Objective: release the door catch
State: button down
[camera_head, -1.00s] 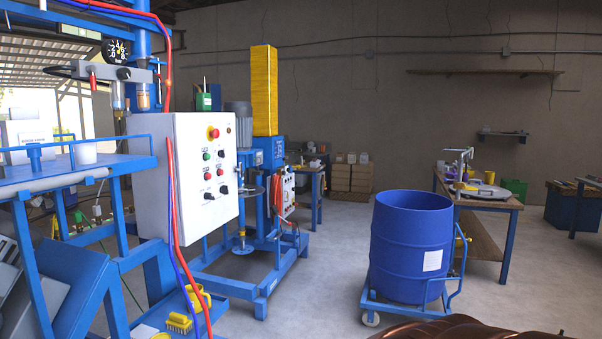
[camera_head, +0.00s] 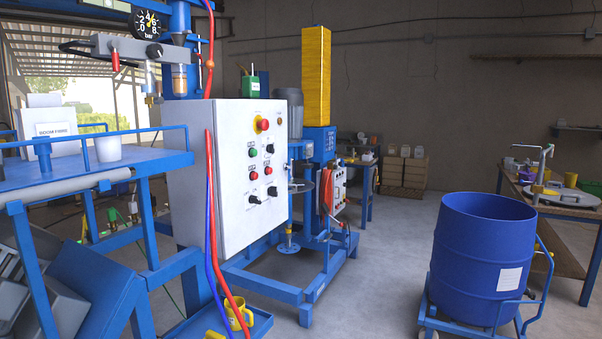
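A white control cabinet (camera_head: 228,190) stands left of the middle, its front door facing me and looking shut. The door carries a red emergency stop on yellow (camera_head: 262,124), green and red push buttons and black knobs. A small dark fitting (camera_head: 290,171) shows at the door's right edge; I cannot tell whether it is the door catch. My gripper is not in view.
Red and blue hoses (camera_head: 211,220) hang along the cabinet's left front. A blue frame bench (camera_head: 155,165) stands at left. A blue drum (camera_head: 484,255) on a wheeled dolly stands at right. The floor (camera_head: 385,265) between cabinet and drum is clear.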

aim_at(286, 167)
jog(key=u, duration=0.45)
jog(key=i, duration=0.85)
jog(key=u, duration=0.65)
